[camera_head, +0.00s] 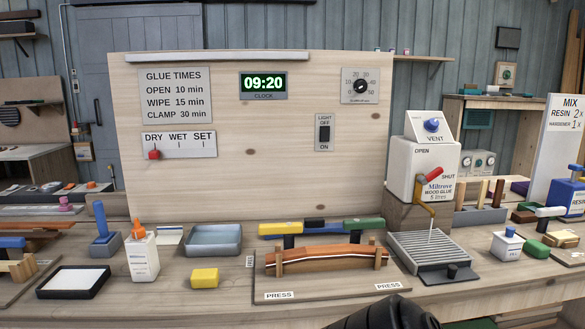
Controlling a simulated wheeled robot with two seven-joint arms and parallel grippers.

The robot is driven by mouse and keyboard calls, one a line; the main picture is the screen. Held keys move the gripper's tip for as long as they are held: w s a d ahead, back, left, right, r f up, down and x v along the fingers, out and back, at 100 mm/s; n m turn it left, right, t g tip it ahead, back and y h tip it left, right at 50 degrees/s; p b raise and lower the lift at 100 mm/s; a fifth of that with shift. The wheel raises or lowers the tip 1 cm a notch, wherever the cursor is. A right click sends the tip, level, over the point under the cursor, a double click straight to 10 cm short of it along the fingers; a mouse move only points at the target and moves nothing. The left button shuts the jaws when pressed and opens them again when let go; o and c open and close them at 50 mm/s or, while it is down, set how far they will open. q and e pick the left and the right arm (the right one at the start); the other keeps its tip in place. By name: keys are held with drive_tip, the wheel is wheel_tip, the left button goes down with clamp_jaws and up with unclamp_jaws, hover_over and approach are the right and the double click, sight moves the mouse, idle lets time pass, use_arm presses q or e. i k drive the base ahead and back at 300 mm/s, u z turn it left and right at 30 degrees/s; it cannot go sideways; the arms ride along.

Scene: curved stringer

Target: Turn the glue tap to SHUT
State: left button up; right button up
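The glue tap is on the front of a white glue container (407,172) marked "Miltrove wood glue", right of centre. Its red handle (434,174) slants up to the right, its upper end between the OPEN and SHUT labels. An orange-yellow spout (424,192) bends down below it. A thin white stream (431,228) hangs from the spout over a grey slatted drip tray (412,268). Neither gripper's fingers show. A dark part of my own arm shows at the bottom edge, well below and left of the tap.
A blue VENT knob (431,125) tops the container. A curved wooden strip (318,256) lies on a press board left of the drip tray, with yellow, blue and green bars behind. A small white, blue-topped pot (506,245) stands to the right. Bench in front is mostly clear.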

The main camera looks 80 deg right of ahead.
sight(423, 180)
drive_tip(key=z, duration=3.4)
drive_tip(key=k, duration=1.35)
drive_tip(key=z, duration=0.65)
drive_tip(key=i, duration=0.65)
drive_tip(key=z, duration=0.95)
drive_tip(key=i, duration=1.05)
drive_tip(key=u, duration=0.8)
drive_tip(key=i, duration=0.7)
drive_tip(key=u, duration=0.7)
